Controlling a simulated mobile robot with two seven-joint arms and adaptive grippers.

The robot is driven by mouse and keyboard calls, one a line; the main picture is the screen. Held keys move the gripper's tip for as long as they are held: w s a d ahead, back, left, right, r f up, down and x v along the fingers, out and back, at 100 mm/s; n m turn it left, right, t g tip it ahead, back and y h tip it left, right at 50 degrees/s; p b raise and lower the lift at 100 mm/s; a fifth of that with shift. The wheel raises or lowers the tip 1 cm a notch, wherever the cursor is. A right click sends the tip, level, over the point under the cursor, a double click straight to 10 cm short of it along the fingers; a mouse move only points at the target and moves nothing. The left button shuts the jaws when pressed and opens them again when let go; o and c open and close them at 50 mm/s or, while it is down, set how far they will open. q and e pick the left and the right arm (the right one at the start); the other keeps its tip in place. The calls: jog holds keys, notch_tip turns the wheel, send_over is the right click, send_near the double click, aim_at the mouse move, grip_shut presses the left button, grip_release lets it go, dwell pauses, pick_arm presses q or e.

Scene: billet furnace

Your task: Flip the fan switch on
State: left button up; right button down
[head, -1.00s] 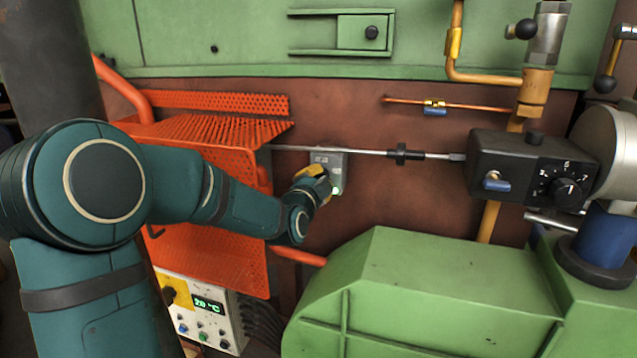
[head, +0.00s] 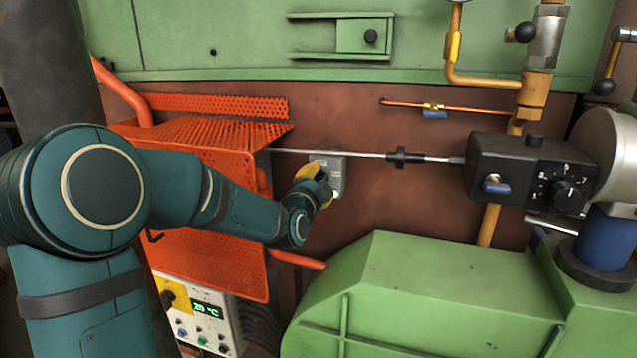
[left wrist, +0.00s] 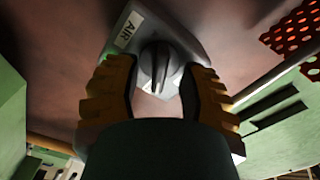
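The fan switch is a grey box (head: 340,172) on the brown furnace wall, with a lit green lamp (head: 337,193) at its lower edge. In the left wrist view the box shows a label reading "AIR" and a rounded grey knob (left wrist: 158,66) with a ridge. My left gripper (head: 318,180) is at the box in the head view and covers part of its front. In the left wrist view its two yellow-and-black fingers (left wrist: 160,95) stand apart on either side of the knob, with a gap between them. I cannot tell whether they touch it. My right gripper is not in view.
An orange perforated guard (head: 215,150) stands left of the switch, close to my left arm. A thin metal rod (head: 340,152) runs across the box's top to a black actuator (head: 530,170). A green housing (head: 420,295) lies below right. A control panel (head: 205,315) sits lower left.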

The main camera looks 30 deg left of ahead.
pick_arm(q)
jog(key=shift+s, duration=0.1)
jog(key=v, duration=1.1)
jog(key=shift+s+d, duration=0.2)
jog(key=shift+s, duration=0.2)
